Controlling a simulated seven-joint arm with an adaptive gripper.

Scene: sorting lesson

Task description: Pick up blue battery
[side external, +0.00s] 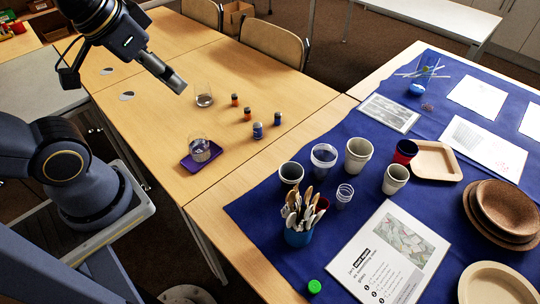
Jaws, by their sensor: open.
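Two small blue batteries stand upright on the wooden table: a nearer one (257,130) and one a little farther right (278,119). Another glass (199,150) stands on a purple tray (188,164). My gripper (180,88) is open and empty, above the table to the left of the batteries and apart from them. Its fingers are small and hard to make out.
A second table with a blue cloth (262,205) adjoins at right. It holds several cups, a pot of wooden cutlery (299,236), brown plates (505,208) and printed sheets (390,256). Chairs (272,42) stand behind. The table around the batteries is mostly clear.

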